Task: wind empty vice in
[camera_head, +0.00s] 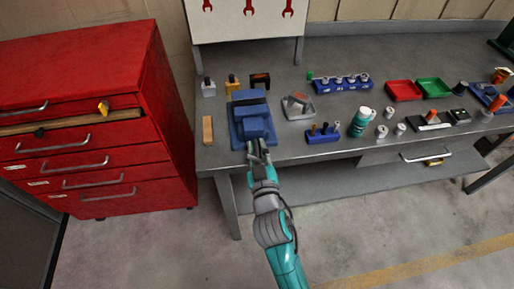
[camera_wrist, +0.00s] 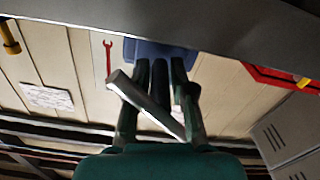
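The blue vice (camera_head: 250,118) stands at the left front of the grey workbench. Nothing shows between its jaws, though the gap is hard to make out. My gripper (camera_head: 259,152) is at the vice's front, by the bench edge. In the wrist view the vice (camera_wrist: 143,46) shows at the top, behind the fingers. The two dark green fingers of my gripper (camera_wrist: 160,80) stand apart, on either side of a dark screw. A bare metal handle bar (camera_wrist: 148,104) slants across the fingers, from upper left to lower right. I cannot see a firm grip on it.
A wooden block (camera_head: 208,130) lies left of the vice. A grey tray (camera_head: 300,114) and a blue holder (camera_head: 322,138) are to its right, with a teal can (camera_head: 360,122) beyond. A red drawer cabinet (camera_head: 95,120) stands left of the workbench (camera_head: 300,154).

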